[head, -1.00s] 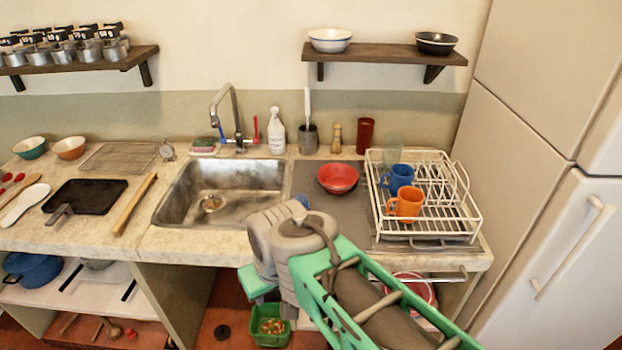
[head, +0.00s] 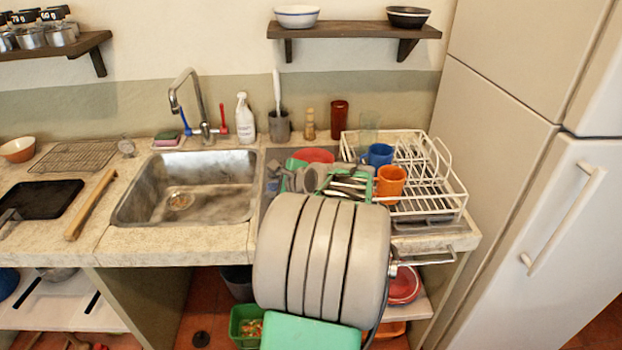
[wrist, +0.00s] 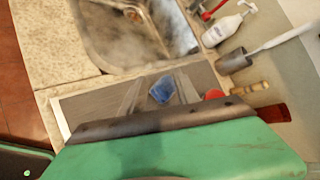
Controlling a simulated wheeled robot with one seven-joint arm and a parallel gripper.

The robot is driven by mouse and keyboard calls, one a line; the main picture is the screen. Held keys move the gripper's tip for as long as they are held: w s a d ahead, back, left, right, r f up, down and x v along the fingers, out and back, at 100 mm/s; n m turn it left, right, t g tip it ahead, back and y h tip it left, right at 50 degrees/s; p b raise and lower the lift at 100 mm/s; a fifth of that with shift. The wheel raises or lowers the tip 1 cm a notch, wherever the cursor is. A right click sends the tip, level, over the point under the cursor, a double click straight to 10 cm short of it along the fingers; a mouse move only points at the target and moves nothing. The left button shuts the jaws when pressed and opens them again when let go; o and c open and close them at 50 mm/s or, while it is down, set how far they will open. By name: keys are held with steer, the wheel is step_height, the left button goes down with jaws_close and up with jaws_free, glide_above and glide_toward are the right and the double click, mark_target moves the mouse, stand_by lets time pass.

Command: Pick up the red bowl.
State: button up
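The red bowl (head: 314,155) rests on the grey mat right of the sink in the head view. Its front and lower part are hidden behind my arm and gripper. My gripper (head: 322,177) is over the mat, just in front of the bowl in the picture; whether they touch is unclear. In the wrist view, two grey finger-like strips stand apart, so my gripper (wrist: 158,82) looks open, with nothing held. A small red patch (wrist: 215,95) at the green housing's edge looks like part of the bowl, mostly hidden.
A white dish rack (head: 440,190) with a blue mug (head: 380,154) and orange mug (head: 390,180) stands right of the mat. The sink (head: 185,190) is left. A small blue object (wrist: 162,90) lies on the mat.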

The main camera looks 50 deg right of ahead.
steer(key=s+d+m+h, duration=0.1)
steer(key=s+d+m, duration=0.1)
steer(key=d, duration=0.1)
steer(key=s+d+m+t, duration=0.1)
steer(key=s+d+m, duration=0.1)
steer(key=d+m, duration=0.1)
steer(key=s+d+m+h, duration=0.1)
steer(key=s+d+m, duration=0.1)
steer(key=d, duration=0.2)
steer(key=shift+s+d+f+m+t+h+b, duration=0.3)
steer(key=shift+s+b, duration=0.05)
steer(key=shift+b, duration=0.05)
steer(key=x, duration=1.1)
steer(key=shift+w+d+f+p, duration=0.1)
steer(key=shift+w+p, duration=0.2)
steer(key=shift+w, duration=0.05)
steer(key=shift+s, duration=0.1)
jaws_close()
steer(key=shift+f, duration=0.15)
